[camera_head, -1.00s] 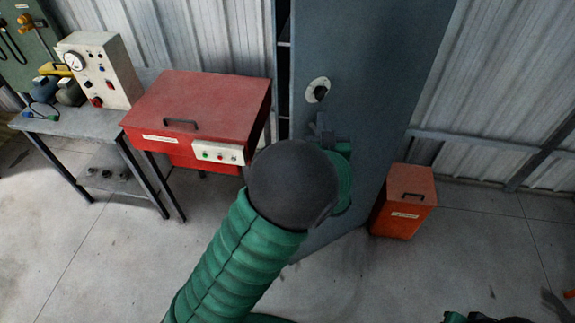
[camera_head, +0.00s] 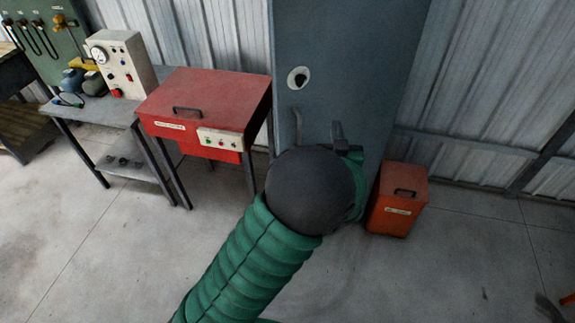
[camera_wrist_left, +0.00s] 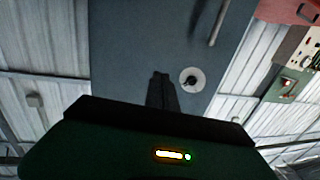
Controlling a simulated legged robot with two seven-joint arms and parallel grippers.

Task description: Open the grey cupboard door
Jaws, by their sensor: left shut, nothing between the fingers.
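The grey cupboard door (camera_head: 345,50) stands upright in the middle of the head view, with no dark gap along its left edge. A round pale plate with a dark centre (camera_head: 298,77) and a vertical bar handle (camera_head: 299,128) are near that edge. My left gripper (camera_head: 338,130) is shut and empty, to the right of the handle and apart from it. Whether it touches the door is unclear. In the left wrist view, the shut fingers (camera_wrist_left: 160,90) lie before the door (camera_wrist_left: 140,45), with the plate (camera_wrist_left: 192,79) and handle (camera_wrist_left: 215,24) to their right. My right gripper is not in view.
A red cabinet (camera_head: 205,100) on legs stands left of the cupboard. Farther left is a grey bench (camera_head: 100,110) with a gauge box (camera_head: 122,62). An orange bin (camera_head: 397,200) stands right of the door. The concrete floor in front is mostly clear.

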